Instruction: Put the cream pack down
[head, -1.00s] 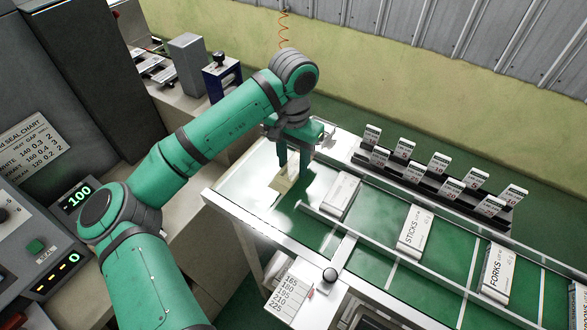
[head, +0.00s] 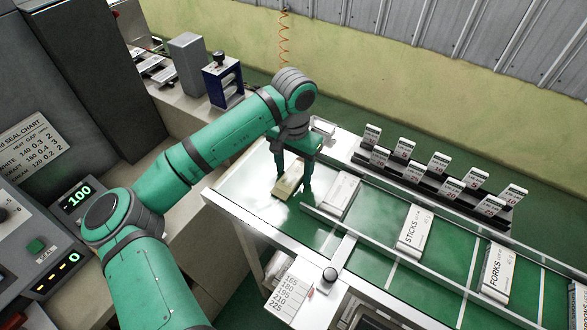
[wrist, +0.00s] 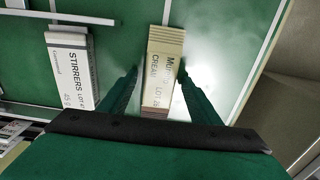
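The cream pack (head: 288,180) is a pale, narrow block lying on the green surface at the left end of the belt table.
A white STIRRERS pack (wrist: 70,70) lies left of my gripper in the wrist view. On the belt are a STICKS pack (head: 414,230) and a FORKS pack (head: 497,270). A rail (head: 340,228) borders them. A rack of small cards (head: 430,180) stands behind. Green surface is clear around the cream pack.

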